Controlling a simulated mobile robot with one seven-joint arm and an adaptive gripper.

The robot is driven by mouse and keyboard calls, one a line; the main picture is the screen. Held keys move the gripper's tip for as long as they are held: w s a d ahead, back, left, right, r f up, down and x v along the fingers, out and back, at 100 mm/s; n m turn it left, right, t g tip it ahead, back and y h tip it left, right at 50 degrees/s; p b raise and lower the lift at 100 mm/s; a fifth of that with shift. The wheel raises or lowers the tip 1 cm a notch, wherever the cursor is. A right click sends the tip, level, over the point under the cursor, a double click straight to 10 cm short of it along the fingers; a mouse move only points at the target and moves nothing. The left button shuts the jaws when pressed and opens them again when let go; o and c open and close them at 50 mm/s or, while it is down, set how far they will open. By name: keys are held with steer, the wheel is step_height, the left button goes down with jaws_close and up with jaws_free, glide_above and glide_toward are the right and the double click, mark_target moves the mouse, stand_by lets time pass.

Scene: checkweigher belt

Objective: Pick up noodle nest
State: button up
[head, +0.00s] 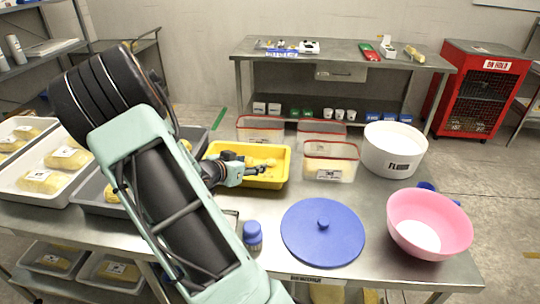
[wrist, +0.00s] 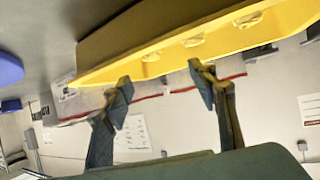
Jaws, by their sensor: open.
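A yellow tray (head: 279,181) sits on the steel table, with pale yellow noodle nests (head: 268,162) inside, small and hard to tell apart from the tray. My gripper (head: 262,170) reaches over the tray from the left. In the wrist view my gripper (wrist: 160,82) is open, with its two fingers apart and nothing between them. The tray (wrist: 120,68) fills the top of that view at a tilt. Several noodle nests (wrist: 194,40) show in a row inside it, beyond the fingertips. I cannot tell whether a finger touches the tray.
A white tub (head: 394,150), a pink bowl (head: 429,223), a blue lid (head: 323,232) and a blue-capped jar (head: 252,237) share the table. Grey trays of packs (head: 70,197) lie left.

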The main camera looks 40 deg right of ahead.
mark_target(268, 162)
steer(key=x, duration=0.3)
steer(key=s+x, duration=0.1)
steer(key=shift+w+d+f+b, duration=0.15)
steer(key=shift+d+f+b, duration=0.05)
steer(key=shift+f+b, duration=0.25)
steer(key=shift+s+b+x, duration=0.15)
steer(key=shift+x, duration=1.45)
steer(key=shift+s+b+x, duration=0.15)
steer(key=shift+s+x, duration=0.05)
steer(key=shift+x, duration=1.4)
steer(key=shift+d+r, duration=0.15)
steer(key=c, duration=1)
